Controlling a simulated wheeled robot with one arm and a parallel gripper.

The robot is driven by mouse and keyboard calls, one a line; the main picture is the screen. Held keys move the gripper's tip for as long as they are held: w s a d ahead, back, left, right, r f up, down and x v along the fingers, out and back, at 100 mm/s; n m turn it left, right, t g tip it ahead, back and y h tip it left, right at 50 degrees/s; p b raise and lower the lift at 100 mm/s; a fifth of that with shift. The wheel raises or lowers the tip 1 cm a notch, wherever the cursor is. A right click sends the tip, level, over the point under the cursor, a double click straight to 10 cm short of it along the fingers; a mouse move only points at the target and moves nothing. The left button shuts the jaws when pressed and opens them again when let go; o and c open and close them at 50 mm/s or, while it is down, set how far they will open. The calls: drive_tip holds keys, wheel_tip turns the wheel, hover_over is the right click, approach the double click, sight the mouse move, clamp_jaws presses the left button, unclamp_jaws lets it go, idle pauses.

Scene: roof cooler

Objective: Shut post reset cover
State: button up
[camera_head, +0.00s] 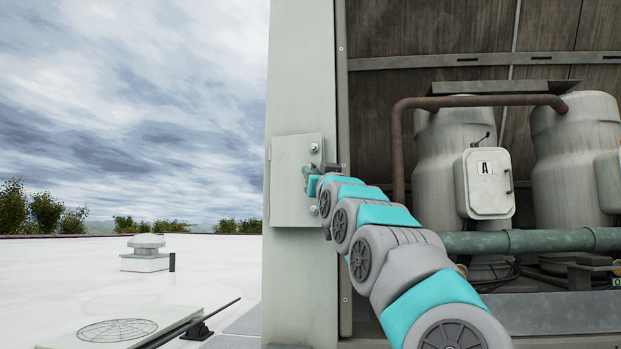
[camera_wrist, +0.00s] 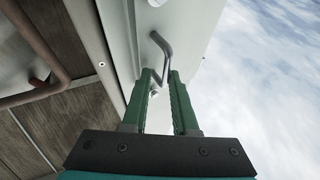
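A pale grey cover (camera_head: 290,205) is on the post, in the middle of the head view. Whether it stands ajar is hard to tell. My gripper (camera_head: 312,178) is at the cover's right part, small and partly hidden by my arm. In the wrist view, a bent metal handle (camera_wrist: 163,45) sticks out from the pale panel (camera_wrist: 195,22). My gripper's green fingers (camera_wrist: 163,75) are close together around the handle's lower end. A narrow gap shows between the fingers lower down. I cannot tell whether both fingers press on the handle.
The pale post (camera_head: 300,290) runs top to bottom. To its right are a brown pipe (camera_head: 397,150), two tanks (camera_head: 435,140), a box marked A (camera_head: 485,200) and a green pipe (camera_head: 530,241). Open white roof with a vent (camera_head: 146,255) lies left.

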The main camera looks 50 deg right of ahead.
drive_tip(key=b+v, duration=0.1)
drive_tip(key=v, duration=0.5)
drive_tip(key=shift+b, duration=0.4)
drive_tip(key=shift+f, duration=0.15)
